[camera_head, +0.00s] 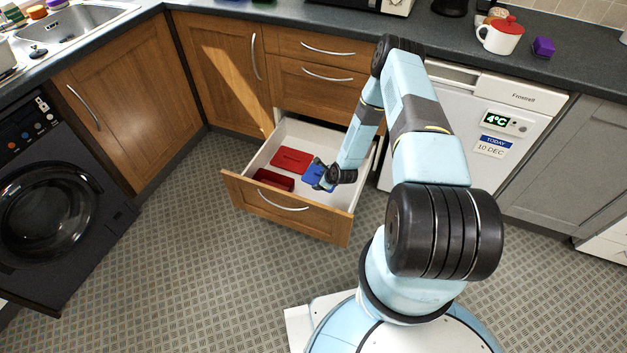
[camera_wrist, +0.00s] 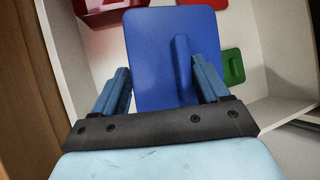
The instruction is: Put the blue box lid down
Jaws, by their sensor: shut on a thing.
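The blue box lid (camera_wrist: 150,50) is a flat blue panel with a raised bar handle. It also shows in the head view (camera_head: 311,171), partly hidden by my gripper. My gripper (camera_head: 323,186) is inside the open drawer (camera_head: 246,200) and shut on the lid. In the wrist view its two blue fingers stand on either side of the handle, the right one close to it. I cannot tell whether the lid touches the drawer floor.
A red lid (camera_head: 291,159) and an open red box (camera_head: 273,180) lie in the drawer to the left. A green lid (camera_wrist: 233,67) shows in the wrist view, near the drawer wall. A red-lidded white pot (camera_head: 501,37) and a purple box (camera_head: 543,47) stand on the counter.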

